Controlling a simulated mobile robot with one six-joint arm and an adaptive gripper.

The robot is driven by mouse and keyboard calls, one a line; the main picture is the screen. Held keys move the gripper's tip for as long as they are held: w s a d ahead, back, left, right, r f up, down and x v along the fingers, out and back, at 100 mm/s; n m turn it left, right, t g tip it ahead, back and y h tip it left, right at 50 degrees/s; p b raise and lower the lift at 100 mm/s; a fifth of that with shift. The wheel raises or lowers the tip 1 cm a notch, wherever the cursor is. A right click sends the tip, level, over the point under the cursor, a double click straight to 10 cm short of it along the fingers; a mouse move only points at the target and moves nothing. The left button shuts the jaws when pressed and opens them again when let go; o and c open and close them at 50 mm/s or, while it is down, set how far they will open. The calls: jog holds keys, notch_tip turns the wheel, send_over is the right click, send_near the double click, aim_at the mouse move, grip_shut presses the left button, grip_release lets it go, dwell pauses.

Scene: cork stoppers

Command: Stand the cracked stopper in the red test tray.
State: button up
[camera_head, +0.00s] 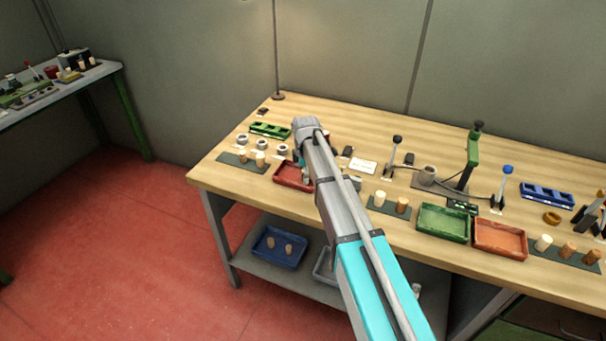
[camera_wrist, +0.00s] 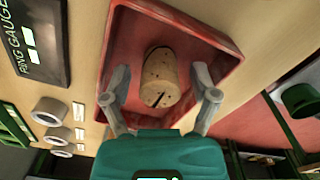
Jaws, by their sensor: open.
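The red test tray (camera_wrist: 225,50) fills the upper middle of the wrist view. In the head view the red tray (camera_head: 288,178) is at the left part of the bench, partly hidden by my arm. A tan cork stopper (camera_wrist: 160,75) with a dark crack at its lower end in the picture is in the tray area. I cannot tell for sure whether it stands on its end or is tilted. My gripper (camera_wrist: 161,88) is open, one finger on each side of the stopper, with a visible gap on both sides.
Several grey rings (camera_wrist: 48,110) and a dark sign reading RING GAUGE (camera_wrist: 35,40) lie left of the tray. In the head view, stoppers on a dark mat (camera_head: 240,161) stand left of it. A green tray (camera_head: 443,222) and an orange tray (camera_head: 499,237) are further right.

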notch_tip(320, 180, up, 12)
jog(key=p, duration=1.2)
jog(key=shift+r, duration=0.15)
dwell(0.8)
jog(key=s+d+m, duration=1.9)
jog(key=s+d, duration=0.2)
jog(key=s, duration=0.4)
jog(key=shift+s, duration=0.35)
